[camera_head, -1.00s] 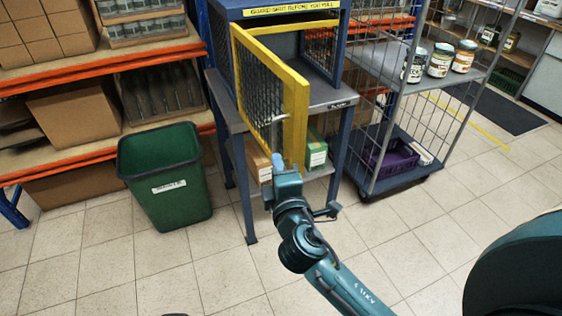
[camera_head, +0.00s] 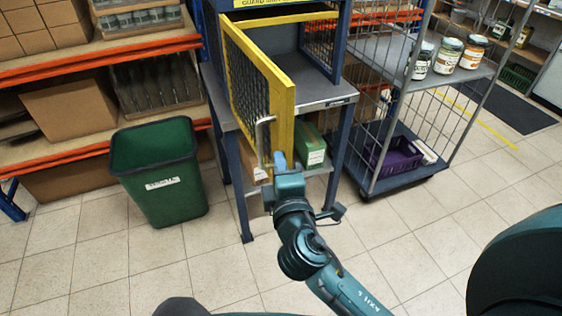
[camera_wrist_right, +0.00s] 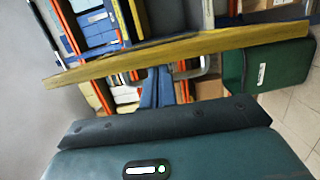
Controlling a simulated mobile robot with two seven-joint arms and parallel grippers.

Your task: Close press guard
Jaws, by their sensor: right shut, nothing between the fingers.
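The press guard (camera_head: 284,116) is a yellow-framed mesh door on the blue press (camera_head: 346,40). It stands open, swung out towards me. A grey metal handle (camera_head: 261,143) is on its face near the free edge. My right gripper (camera_head: 280,160) is shut and empty. Its blue fingertips are at the lower end of the free edge, just right of the handle in the picture; I cannot tell whether they touch. In the right wrist view the fingers (camera_wrist_right: 160,90) are close together, and the yellow frame (camera_wrist_right: 200,45) crosses just beyond them. My left gripper is out of view.
A green bin (camera_head: 158,150) stands left of the press stand. A wire cage trolley (camera_head: 405,177) with jars and a purple crate (camera_head: 392,155) is close on the right. Shelves with boxes (camera_head: 70,107) are at left. The tiled floor in front is open.

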